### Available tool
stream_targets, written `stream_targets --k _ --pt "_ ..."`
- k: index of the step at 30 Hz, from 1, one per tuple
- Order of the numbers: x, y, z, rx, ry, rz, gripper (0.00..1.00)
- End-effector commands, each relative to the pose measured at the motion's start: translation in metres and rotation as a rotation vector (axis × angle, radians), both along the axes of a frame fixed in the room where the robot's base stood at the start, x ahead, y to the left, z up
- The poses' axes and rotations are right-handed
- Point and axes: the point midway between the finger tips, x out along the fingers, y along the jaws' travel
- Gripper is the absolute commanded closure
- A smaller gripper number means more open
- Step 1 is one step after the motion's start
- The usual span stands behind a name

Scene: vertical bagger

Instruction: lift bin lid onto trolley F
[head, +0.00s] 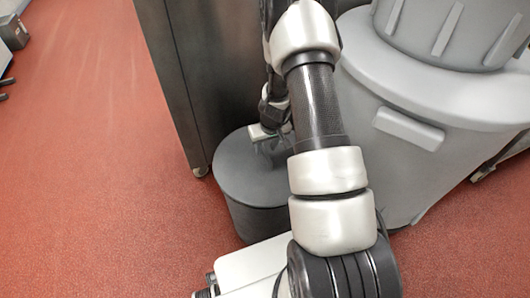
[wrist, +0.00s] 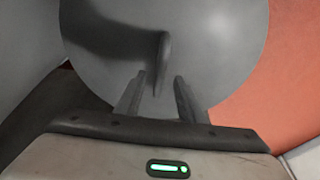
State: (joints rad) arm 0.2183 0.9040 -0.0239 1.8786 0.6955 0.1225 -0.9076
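The bin lid (wrist: 215,50) is a round dark grey disc filling the upper middle of the wrist view. A thin upright handle (wrist: 162,60) stands on it. The lid also shows in the head view (head: 236,172) on top of a low round dark bin (head: 258,218). My gripper (wrist: 160,78) is open. Its two fingers stand either side of the handle's near end, with gaps visible on both sides. In the head view my gripper is over the lid, partly hidden by my arm. I cannot identify trolley F in either view.
A tall dark grey cabinet (head: 180,70) on casters stands just behind and left of the bin. A large light grey tub (head: 390,150) stands close on the right. Open red floor (head: 90,170) lies to the left. A grey object (head: 14,32) is at the far left edge.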

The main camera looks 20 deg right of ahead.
Motion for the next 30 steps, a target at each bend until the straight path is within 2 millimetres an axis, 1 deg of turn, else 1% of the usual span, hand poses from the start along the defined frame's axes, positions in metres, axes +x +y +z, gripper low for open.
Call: stream_targets --k 1,6,17,20,21,23,24,30 --pt "0.001 0.000 -0.010 0.001 0.002 -0.001 0.64" --pt "0.006 0.000 -0.023 0.001 0.001 0.000 0.64" --pt "0.008 0.000 -0.026 0.001 0.000 0.000 0.64" --pt "0.008 0.000 -0.026 0.001 0.000 0.000 0.80" --pt "0.007 0.000 -0.026 0.001 0.000 0.000 0.86" --pt "0.007 0.000 -0.026 0.001 0.000 0.000 0.97" --pt "0.007 0.000 -0.026 0.001 0.000 0.000 1.00" --pt "0.007 0.000 -0.026 0.001 0.000 0.000 1.00"
